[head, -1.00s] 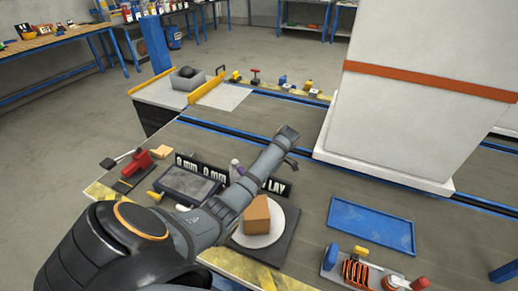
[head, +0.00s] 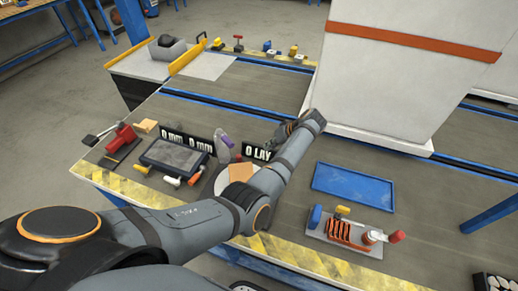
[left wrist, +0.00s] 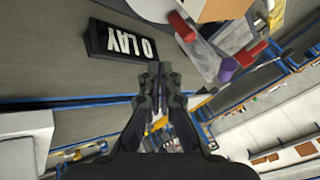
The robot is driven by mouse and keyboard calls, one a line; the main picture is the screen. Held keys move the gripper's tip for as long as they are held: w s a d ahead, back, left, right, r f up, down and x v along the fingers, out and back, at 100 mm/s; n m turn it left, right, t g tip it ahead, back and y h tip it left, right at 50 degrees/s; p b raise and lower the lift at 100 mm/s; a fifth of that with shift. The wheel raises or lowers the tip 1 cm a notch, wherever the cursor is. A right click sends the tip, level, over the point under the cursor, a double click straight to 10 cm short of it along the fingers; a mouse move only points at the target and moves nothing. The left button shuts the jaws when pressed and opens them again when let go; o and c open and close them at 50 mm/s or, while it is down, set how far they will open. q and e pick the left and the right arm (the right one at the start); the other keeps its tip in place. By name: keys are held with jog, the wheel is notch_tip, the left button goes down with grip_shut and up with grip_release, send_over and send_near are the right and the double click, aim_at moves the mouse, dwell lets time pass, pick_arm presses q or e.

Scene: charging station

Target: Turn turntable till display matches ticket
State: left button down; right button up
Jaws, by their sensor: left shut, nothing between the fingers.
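The white round turntable (head: 222,179) is on the bench in the head view, partly hidden behind my left arm. A brown box (head: 240,172) rests on it. Another black display reads "0 mm 0 mm" (head: 187,138). My left gripper (head: 284,131) is shut and empty, beyond the "0 LAY" display; its fingertips show in the left wrist view (left wrist: 158,76). I cannot make out a ticket. My right gripper is not in view.
A blue tray (head: 353,188) lies empty on the right, with a tool holder (head: 345,234) in front. A large white column (head: 385,80) rises behind.

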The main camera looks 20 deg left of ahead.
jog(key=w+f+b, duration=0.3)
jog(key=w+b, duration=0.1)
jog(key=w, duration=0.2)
pick_arm(q)
jog(key=a+f, duration=0.2)
jog(key=s+a+f+p, duration=0.1)
jog(key=a+f, duration=0.1)
jog(key=a, duration=0.1)
jog(key=a+f+p, duration=0.1)
jog(key=a+f, duration=0.1)
jog(key=shift+s+a, duration=0.2)
jog(key=shift+s+a+f, duration=0.2)
jog(key=shift+a+f, duration=0.05)
jog(key=shift+a, duration=0.15)
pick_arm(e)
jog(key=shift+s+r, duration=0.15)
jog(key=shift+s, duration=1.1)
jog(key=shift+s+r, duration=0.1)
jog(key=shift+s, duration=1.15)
pick_arm(q)
jog(key=shift+a, duration=0.2)
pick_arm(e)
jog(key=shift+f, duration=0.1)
pick_arm(q)
jog(key=shift+s+a+n+g, duration=0.1)
jog(key=shift+a+n+g, duration=0.15)
jog(key=shift+n, duration=0.25)
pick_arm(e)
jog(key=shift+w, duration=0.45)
